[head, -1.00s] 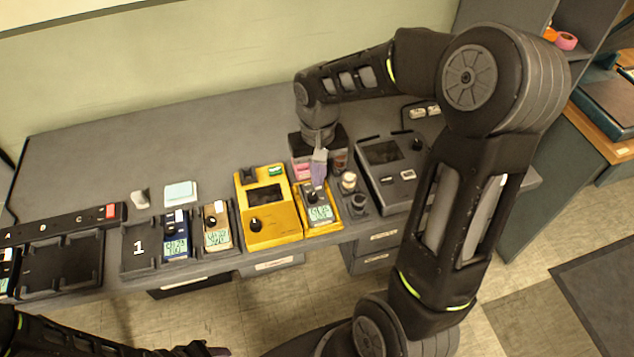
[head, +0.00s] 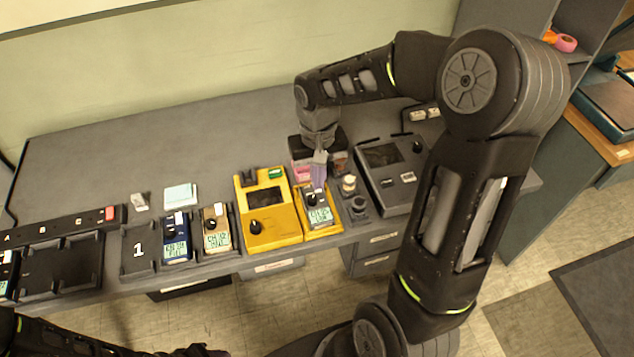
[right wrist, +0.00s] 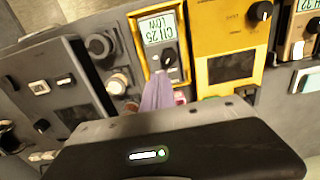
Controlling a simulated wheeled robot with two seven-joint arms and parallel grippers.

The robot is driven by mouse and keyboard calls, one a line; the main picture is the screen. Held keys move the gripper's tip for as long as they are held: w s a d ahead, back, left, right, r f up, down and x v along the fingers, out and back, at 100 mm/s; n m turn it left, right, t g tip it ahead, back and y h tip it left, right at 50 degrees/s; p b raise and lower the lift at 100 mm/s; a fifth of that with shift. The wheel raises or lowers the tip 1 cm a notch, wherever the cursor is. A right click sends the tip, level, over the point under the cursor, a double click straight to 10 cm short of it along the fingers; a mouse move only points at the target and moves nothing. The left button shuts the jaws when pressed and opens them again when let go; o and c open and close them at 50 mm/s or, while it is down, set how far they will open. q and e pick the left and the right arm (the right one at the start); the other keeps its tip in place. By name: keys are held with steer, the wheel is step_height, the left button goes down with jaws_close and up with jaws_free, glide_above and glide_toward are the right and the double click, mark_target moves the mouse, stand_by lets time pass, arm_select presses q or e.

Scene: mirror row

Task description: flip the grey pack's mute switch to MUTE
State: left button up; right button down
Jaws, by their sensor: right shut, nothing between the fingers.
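The grey pack (head: 319,215) sits upright in a yellow cradle (head: 329,234), right of the yellow tester box. Its screen reads CH 25 LOW in the right wrist view (right wrist: 160,29), and a dark knob sits beside the screen. My right gripper (head: 318,183) is shut and empty, its purple-grey fingertips at the far end of the grey pack, touching or just above it. The fingers also show in the right wrist view (right wrist: 158,90). They cover that end of the pack, so the mute switch is hidden. My left gripper (head: 205,351) is at the bottom edge, its jaws unclear.
The yellow tester box (head: 284,230) stands close left of the pack. A blue pack (head: 176,247) and a tan pack (head: 216,242) stand further left. A dark panel with knobs (head: 395,180) lies right. The table's back left is clear.

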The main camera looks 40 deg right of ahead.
step_height(320, 180, up, 6)
steer(key=p, duration=0.4)
stand_by(0.6)
